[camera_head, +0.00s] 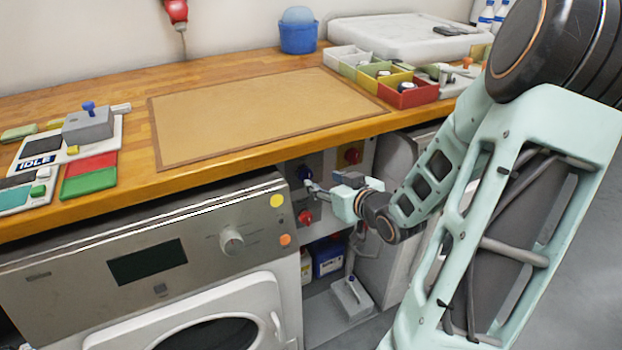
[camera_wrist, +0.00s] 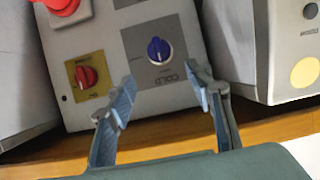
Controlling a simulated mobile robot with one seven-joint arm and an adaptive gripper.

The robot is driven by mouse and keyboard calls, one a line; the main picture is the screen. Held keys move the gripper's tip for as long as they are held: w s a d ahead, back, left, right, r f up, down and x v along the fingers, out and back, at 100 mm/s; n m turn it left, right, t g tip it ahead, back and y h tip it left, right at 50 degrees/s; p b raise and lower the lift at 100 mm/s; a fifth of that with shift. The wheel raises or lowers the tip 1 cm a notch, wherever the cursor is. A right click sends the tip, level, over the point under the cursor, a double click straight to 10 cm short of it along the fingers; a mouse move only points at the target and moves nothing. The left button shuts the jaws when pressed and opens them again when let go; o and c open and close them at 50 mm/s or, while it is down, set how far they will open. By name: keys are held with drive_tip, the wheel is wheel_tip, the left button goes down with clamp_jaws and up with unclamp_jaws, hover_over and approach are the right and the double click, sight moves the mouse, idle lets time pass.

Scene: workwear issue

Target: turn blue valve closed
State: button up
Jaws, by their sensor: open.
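The blue valve (camera_wrist: 158,50) is a round knob with a raised grip on a dark plate marked COLD, on a grey panel (camera_wrist: 105,38) below the worktop. In the head view the blue valve (camera_head: 304,172) shows small beside my gripper (camera_head: 313,186). In the wrist view my gripper (camera_wrist: 160,84) is open, its two fingers pointing towards the blue valve, one to each side. The fingertips appear short of the knob, and nothing is between them. Whether the valve is open or closed I cannot tell.
A red knob on a yellow plate (camera_wrist: 87,76) and a larger red knob (camera_wrist: 62,5) share the panel. A washing machine (camera_head: 205,250) stands close on the left, another grey appliance on the right. The wooden worktop edge (camera_head: 215,165) runs above.

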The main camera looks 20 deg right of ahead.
sight(309, 174)
drive_tip(key=b+x, duration=0.3)
drive_tip(key=x, duration=0.6)
drive_tip(key=shift+w+f, duration=0.15)
drive_tip(key=shift+w, duration=0.15)
drive_tip(key=c, duration=1.2)
drive_tip(key=shift+o, duration=0.2)
